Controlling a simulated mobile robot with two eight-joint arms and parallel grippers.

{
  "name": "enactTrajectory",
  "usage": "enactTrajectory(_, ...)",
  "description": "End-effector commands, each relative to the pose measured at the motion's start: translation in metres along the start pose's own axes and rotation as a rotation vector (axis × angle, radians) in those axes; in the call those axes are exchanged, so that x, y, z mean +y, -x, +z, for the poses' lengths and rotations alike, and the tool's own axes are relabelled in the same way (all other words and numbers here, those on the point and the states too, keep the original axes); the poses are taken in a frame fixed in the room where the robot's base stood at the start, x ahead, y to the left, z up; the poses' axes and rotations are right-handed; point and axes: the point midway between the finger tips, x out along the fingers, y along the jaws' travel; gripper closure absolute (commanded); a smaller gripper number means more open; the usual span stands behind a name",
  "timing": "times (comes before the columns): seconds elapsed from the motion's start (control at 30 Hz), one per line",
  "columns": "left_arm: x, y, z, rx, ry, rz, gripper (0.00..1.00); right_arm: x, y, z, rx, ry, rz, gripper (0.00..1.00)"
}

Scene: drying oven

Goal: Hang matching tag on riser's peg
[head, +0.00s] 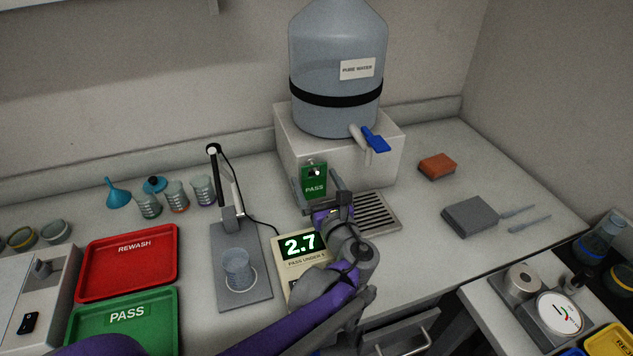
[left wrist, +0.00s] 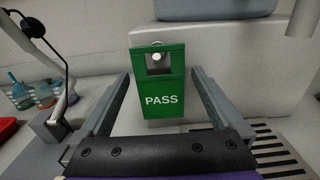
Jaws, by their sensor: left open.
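The green PASS tag (head: 313,186) hangs upright at the front face of the white riser (head: 384,154). In the left wrist view the peg's round end shows in the opening at the top of the green tag (left wrist: 162,101). My left gripper (head: 315,193) is open in front of the riser. Its fingers stand to either side of the tag, with gaps visible in the left wrist view (left wrist: 160,78). The meter (head: 292,262) reads 2.7, and its lower label is partly hidden by my left arm. My right gripper is not in view.
A water carboy (head: 335,65) stands on the riser, its blue tap (head: 375,138) jutting right of the tag. A slotted drain (head: 378,212) lies below. A probe stand with a beaker (head: 237,268) is left, beside red (head: 100,285) and green (head: 90,312) trays.

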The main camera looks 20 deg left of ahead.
Motion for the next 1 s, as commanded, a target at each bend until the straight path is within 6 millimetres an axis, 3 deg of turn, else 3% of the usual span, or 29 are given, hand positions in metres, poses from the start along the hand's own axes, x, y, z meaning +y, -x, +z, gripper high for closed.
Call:
enactTrajectory(0.17, -0.001, 0.011, 0.000, 0.000, 0.001, -0.003, 0.00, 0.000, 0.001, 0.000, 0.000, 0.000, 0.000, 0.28)
enactTrajectory(0.6, -0.001, 0.093, 0.001, 0.000, 0.000, -0.004, 0.00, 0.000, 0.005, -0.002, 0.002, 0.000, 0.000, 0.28)
enactTrajectory(0.9, 0.000, 0.108, 0.001, 0.000, 0.000, 0.000, 0.00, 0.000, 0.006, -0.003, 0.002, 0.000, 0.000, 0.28)
enactTrajectory(1.0, 0.000, 0.109, 0.010, -0.002, 0.002, 0.000, 0.00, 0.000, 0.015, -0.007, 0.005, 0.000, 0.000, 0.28)
